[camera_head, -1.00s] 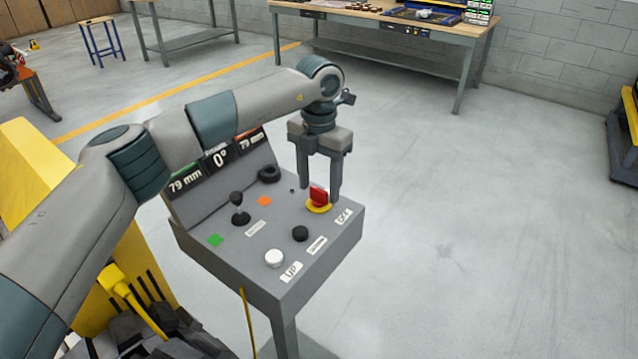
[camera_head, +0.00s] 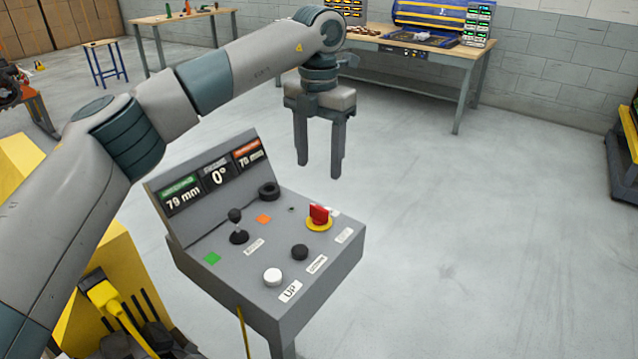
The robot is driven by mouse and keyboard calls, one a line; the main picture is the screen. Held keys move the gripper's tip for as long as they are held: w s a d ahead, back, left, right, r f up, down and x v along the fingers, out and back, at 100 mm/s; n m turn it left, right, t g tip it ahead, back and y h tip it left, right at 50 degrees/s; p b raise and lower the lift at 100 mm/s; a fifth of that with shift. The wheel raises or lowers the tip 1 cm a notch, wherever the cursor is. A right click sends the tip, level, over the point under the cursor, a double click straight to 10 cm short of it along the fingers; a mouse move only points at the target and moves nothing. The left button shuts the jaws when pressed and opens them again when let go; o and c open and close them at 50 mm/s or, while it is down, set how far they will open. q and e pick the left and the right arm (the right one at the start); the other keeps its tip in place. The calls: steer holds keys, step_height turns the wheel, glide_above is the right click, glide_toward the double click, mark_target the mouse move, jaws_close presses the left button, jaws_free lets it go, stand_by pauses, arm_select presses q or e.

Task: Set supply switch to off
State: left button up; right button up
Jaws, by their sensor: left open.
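The red supply switch (camera_head: 319,214) sits on a yellow base ring at the right side of the grey control console (camera_head: 225,262). Its red handle stands up from the ring; I cannot read its on or off marking. My left gripper (camera_head: 319,170) is open and empty, fingers pointing down. It hangs above and apart from the switch, with clear space between the fingertips and the red handle. My right gripper is not in view.
The console also carries a black joystick (camera_head: 237,226), a black button (camera_head: 299,252), a white button (camera_head: 273,277) and a black ring knob (camera_head: 269,189). Display screens (camera_head: 219,175) stand at its back. A workbench (camera_head: 410,45) is behind.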

arm_select(q)
step_height(320, 180, up, 6)
steer(key=shift+r, duration=0.2)
steer(key=shift+f, duration=0.1)
stand_by(0.4)
